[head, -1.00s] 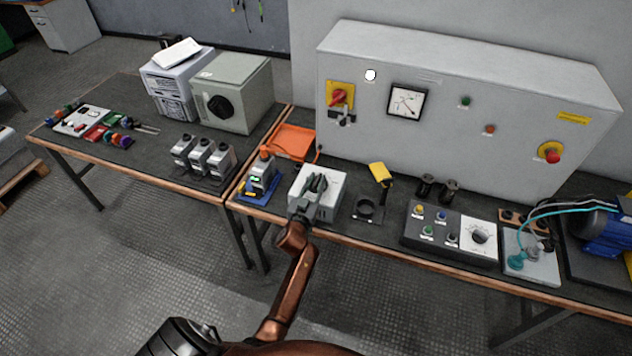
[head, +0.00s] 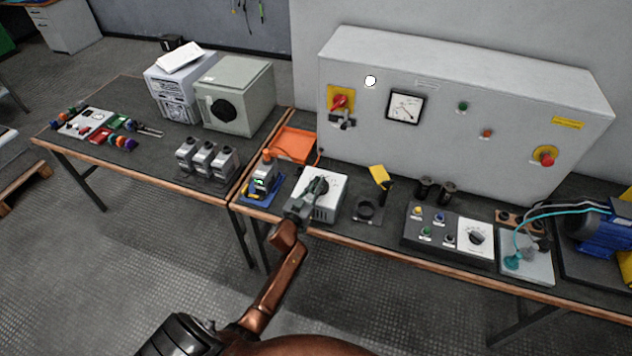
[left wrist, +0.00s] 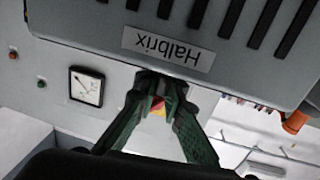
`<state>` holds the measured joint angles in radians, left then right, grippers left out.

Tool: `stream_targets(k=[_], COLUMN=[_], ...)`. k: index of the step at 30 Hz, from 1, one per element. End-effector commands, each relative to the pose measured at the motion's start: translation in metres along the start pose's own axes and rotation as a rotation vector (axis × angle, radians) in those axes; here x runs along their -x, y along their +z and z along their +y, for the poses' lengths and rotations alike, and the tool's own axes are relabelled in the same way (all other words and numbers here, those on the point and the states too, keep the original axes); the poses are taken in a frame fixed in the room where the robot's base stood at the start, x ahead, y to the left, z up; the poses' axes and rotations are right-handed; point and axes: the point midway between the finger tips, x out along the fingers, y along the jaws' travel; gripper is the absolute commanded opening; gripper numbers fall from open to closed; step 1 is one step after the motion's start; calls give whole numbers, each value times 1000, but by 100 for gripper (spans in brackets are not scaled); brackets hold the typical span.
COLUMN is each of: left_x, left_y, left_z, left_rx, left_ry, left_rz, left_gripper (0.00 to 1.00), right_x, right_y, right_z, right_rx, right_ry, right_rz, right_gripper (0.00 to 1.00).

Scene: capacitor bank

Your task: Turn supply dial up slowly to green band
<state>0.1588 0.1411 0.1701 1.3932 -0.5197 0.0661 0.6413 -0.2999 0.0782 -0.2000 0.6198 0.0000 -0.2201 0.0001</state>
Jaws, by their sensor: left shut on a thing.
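The supply unit (head: 328,212) is a pale box with side vents and a black dial (head: 325,184) on its sloping white face. My left gripper (head: 318,187) reaches over the box and is shut on the dial, which its fingers partly hide. In the left wrist view, my gripper (left wrist: 160,84) shows beside the upside-down unit (left wrist: 105,40) with its "Halbrix" label; the dial is hidden there. The panel meter (head: 405,106) on the grey cabinet has a slanted needle; it also shows in the left wrist view (left wrist: 86,86). I cannot make out its green band. My right gripper is out of view.
The grey cabinet (head: 450,75) stands behind the bench, with a red-yellow switch (head: 340,102) and red stop button (head: 545,155). A blue-based meter (head: 262,182) stands left of the unit. A black ring stand (head: 367,210) and button box (head: 432,232) are to its right.

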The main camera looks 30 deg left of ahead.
Motion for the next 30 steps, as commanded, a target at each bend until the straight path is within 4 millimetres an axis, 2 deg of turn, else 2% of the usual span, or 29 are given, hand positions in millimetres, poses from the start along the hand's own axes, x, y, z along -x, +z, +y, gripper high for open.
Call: stream_targets(k=[1,6,18,30], left_x=[1,0,-1,-1], left_y=[-6,-2,1,1], left_z=[-4,-5,-7,-6], left_rx=[-10,-8,-4,0], left_ry=[34,151,337,367], left_rz=[-3,-3,-2,-1], left_gripper=[0,0,0,0], right_x=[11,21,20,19], right_y=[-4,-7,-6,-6], right_z=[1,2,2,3], right_rx=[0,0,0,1], right_ry=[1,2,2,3], right_rz=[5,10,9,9], right_gripper=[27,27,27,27])
